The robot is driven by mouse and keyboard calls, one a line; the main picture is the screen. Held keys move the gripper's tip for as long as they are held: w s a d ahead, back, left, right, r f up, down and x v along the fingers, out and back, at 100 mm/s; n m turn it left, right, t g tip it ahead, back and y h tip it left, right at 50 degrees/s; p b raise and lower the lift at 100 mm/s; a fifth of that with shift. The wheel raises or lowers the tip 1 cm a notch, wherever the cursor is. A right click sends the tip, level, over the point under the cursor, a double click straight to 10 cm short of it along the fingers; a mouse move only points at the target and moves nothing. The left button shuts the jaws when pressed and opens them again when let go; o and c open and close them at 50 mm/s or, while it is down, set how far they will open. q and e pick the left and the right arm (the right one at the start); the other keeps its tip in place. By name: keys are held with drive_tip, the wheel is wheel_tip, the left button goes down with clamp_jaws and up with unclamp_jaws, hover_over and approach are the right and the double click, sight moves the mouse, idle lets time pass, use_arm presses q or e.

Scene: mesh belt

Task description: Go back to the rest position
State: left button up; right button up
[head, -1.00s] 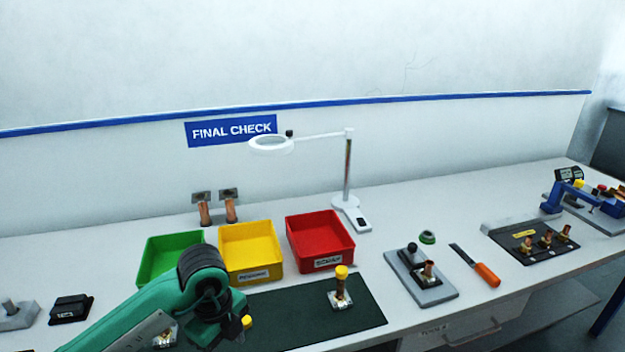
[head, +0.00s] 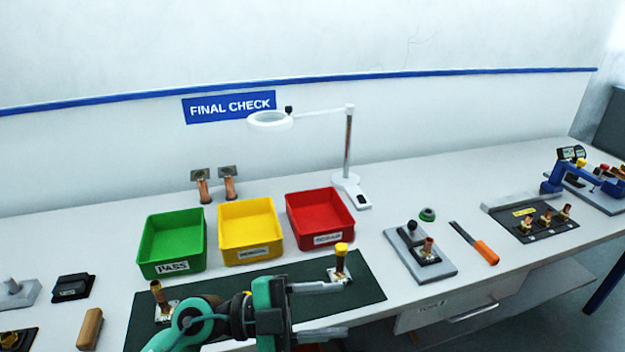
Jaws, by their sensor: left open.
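My left gripper (head: 338,311) is open at the front edge of the dark green mat (head: 368,287), with nothing seen between its two grey fingers. Its green and black arm comes in from the bottom left and covers the mat's front middle. A copper piece with a yellow cap (head: 341,260) stands upright on the mat's right part. The upper finger's tip shows close to its base; I cannot tell whether they touch. Another copper piece (head: 158,293) stands at the mat's left, partly behind my arm. My right gripper is not in view.
Green (head: 172,268), yellow (head: 252,256) and red (head: 325,241) bins stand behind the mat. A magnifier lamp (head: 347,165) rises behind the red one. A grey fixture (head: 433,272), an orange-handled tool (head: 485,253) and a black plate (head: 535,234) lie right. A wooden block (head: 90,328) lies left.

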use_arm(q)
drive_tip(key=w+a+r+n+t+y, duration=0.25)
drive_tip(key=w+a+n+t, duration=0.2)
drive_tip(key=n+t, duration=0.45)
drive_tip(key=w+a+r+n+t+y, duration=0.1)
drive_tip(key=w+a+n+t+y, duration=0.2)
drive_tip(key=a+n+t, duration=0.55)
drive_tip(key=s+a+f+n+g+y, duration=0.1)
drive_tip(key=a+f+n+y, duration=0.4)
drive_tip(key=f+y, duration=0.25)
drive_tip(key=a+f+n+g+y, duration=0.1)
drive_tip(key=a+f+n+y, duration=0.4)
drive_tip(key=f+y, duration=0.25)
drive_tip(key=s+a+f+m+g+h, duration=0.1)
drive_tip(key=s+a+f+m+g, duration=0.1)
drive_tip(key=s+f+g, duration=1.4)
drive_tip(key=s+f+t, duration=0.1)
drive_tip(key=s+f, duration=0.2)
drive_tip(key=f, duration=1.4)
drive_tip(key=s+f+t, duration=0.1)
drive_tip(key=s+f, duration=0.1)
drive_tip(key=f, duration=1.4)
drive_tip(key=s+a+f, duration=0.3)
drive_tip(key=s+f, duration=1.5)
drive_tip(key=s, duration=0.1)
drive_tip(key=shift+a+f+g, duration=0.15)
drive_tip(key=shift+f+g, duration=0.2)
drive_tip(key=shift+g, duration=0.1)
